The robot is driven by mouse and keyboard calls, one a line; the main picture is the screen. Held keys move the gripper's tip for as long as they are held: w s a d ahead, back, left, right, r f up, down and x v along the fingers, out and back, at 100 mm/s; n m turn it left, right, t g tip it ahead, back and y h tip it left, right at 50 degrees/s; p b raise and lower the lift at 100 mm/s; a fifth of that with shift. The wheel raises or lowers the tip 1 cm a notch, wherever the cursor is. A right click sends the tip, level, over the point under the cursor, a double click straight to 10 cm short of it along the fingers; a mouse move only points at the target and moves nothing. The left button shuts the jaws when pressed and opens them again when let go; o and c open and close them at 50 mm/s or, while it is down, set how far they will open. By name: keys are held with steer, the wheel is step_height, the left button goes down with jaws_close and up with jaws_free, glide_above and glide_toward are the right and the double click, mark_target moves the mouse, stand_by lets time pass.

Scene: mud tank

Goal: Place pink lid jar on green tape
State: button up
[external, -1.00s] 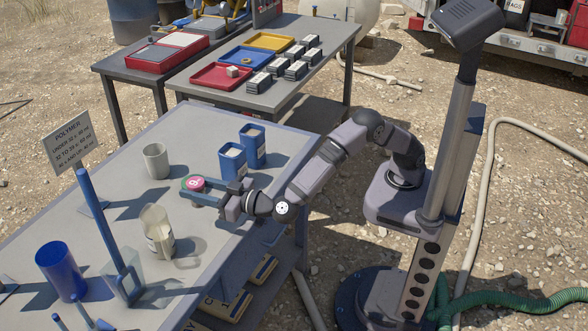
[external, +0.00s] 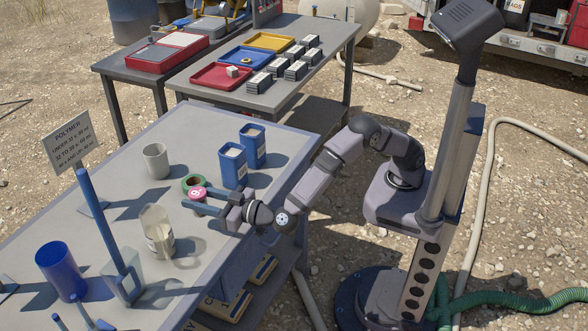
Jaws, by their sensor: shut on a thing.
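The pink lid jar (external: 197,193) is between the fingers of my gripper (external: 199,201), with its pink lid facing up. My gripper is shut on it, coming in from the right over the grey table. The green tape (external: 187,181) is a roll lying on the table just behind the jar. The jar overlaps its near edge in the picture. I cannot tell whether the jar touches the roll or is held above the table. The lower part of the jar is hidden by the fingers.
Two blue containers (external: 233,165) stand behind my gripper. A pale grey cup (external: 156,160) stands behind and left of the roll. A clear beaker (external: 158,230) stands in front. A blue post (external: 100,225) and a blue cup (external: 61,270) are at the left.

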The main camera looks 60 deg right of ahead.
steer(key=shift+f, duration=2.35)
steer(key=shift+f, duration=0.15)
steer(key=o, duration=1.1)
steer(key=shift+f, duration=0.1)
steer(key=shift+o, duration=0.2)
steer(key=shift+o, duration=0.2)
steer(key=shift+s+d+b, duration=0.2)
steer(key=shift+s, duration=1.65)
steer(key=shift+s+d+b, duration=0.15)
steer(key=shift+s+d, duration=0.05)
steer(key=shift+s, duration=1.65)
